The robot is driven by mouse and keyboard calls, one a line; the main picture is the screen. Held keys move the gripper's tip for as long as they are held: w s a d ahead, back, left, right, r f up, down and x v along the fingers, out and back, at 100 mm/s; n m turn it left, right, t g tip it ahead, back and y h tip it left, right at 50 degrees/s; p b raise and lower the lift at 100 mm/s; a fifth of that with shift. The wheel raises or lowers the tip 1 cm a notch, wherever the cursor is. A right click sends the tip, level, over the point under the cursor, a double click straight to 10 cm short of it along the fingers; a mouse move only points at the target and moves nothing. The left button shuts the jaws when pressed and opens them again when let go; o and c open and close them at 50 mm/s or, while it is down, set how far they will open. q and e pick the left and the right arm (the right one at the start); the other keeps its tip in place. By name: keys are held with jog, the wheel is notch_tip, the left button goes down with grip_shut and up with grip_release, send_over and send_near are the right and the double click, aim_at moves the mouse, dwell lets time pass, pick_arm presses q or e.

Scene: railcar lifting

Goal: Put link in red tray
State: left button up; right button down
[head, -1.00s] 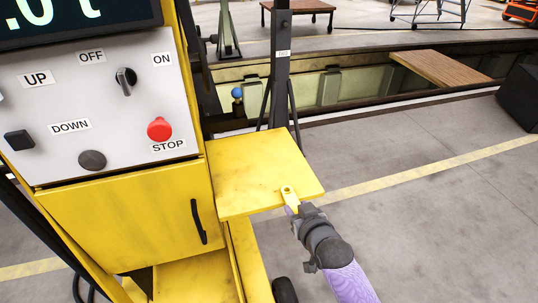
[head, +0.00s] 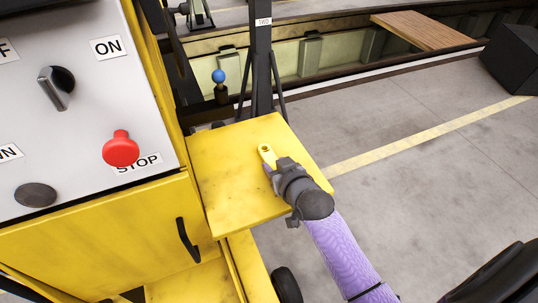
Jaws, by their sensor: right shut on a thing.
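The link, a small yellow plate with a hole near its end (head: 266,152), shows over the yellow side shelf of the cabinet. My right gripper (head: 273,167) is shut on its near end, above the shelf. Whether the link touches the shelf I cannot tell. The near part of the link is hidden by the gripper. No red tray is in view. My left gripper is not in view.
The yellow side shelf (head: 235,195) is otherwise bare. The control panel (head: 90,100) with a red stop button (head: 121,149) stands at left. A black stand (head: 262,75) and a blue-knobbed lever (head: 218,77) are behind the shelf. Open floor (head: 420,170) lies at right.

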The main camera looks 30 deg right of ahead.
jog(key=shift+w+f+b, duration=0.3)
jog(key=shift+w+b, duration=0.1)
jog(key=shift+w, duration=0.05)
jog(key=shift+s+r, duration=0.3)
jog(key=shift+c, duration=1.2)
grip_release()
jog(key=shift+f, duration=0.15)
